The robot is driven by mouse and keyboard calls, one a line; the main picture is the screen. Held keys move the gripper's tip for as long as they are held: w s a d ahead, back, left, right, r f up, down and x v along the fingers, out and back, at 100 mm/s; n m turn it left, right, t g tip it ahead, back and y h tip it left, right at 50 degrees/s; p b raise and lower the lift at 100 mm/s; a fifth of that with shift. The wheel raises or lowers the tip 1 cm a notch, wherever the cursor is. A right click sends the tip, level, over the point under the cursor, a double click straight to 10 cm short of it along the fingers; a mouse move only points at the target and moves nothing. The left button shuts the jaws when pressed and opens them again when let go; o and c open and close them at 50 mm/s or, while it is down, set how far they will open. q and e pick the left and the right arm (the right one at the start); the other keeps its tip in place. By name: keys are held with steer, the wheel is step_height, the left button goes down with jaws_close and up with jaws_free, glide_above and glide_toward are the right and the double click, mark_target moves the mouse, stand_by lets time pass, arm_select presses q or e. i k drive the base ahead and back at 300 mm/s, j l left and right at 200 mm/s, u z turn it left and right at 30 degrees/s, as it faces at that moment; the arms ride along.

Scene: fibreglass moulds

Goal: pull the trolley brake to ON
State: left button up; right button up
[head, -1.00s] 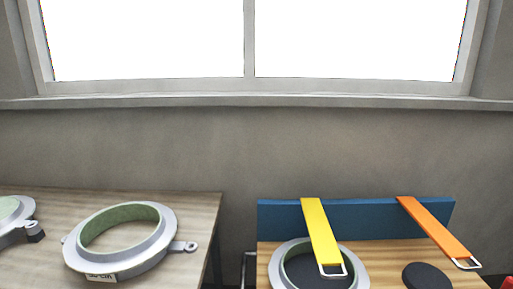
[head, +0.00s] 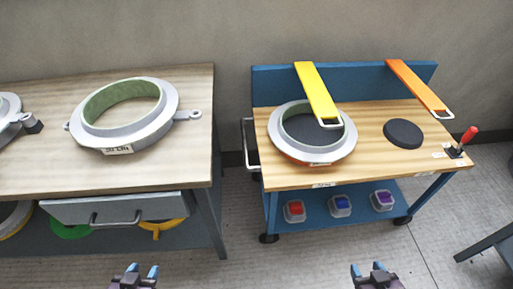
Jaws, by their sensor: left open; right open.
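The trolley (head: 268,178) has a wooden top and blue frame and stands right of centre in the head view. Its brake lever (head: 467,138) has a red handle and sits at the right end of the top, tilted up and to the right. Small white labels lie beside its base; I cannot read them. My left gripper (head: 138,272) is at the bottom edge, open and empty, below the left table. My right gripper (head: 370,271) is at the bottom edge, open and empty, in front of the trolley and well left of and below the lever.
A ring mould (head: 342,146) sits on the trolley under a yellow strap (head: 315,90); an orange strap (head: 415,85) and a dark disc (head: 403,133) are to its right. A wooden table (head: 45,164) with another ring mould (head: 165,121) stands left. Floor between them is clear.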

mark_target(471, 130)
steer(key=k+j+z, duration=0.15)
steer(key=j, duration=0.2)
steer(key=j+z, duration=0.15)
steer(key=j, duration=0.25)
steer(key=z, duration=1.4)
steer(key=i+z, duration=0.3)
steer(key=i, duration=0.2)
steer(key=i+j+z, duration=0.2)
steer(key=i+z, duration=0.15)
steer(key=i+j+z, duration=0.3)
steer(key=i, duration=0.25)
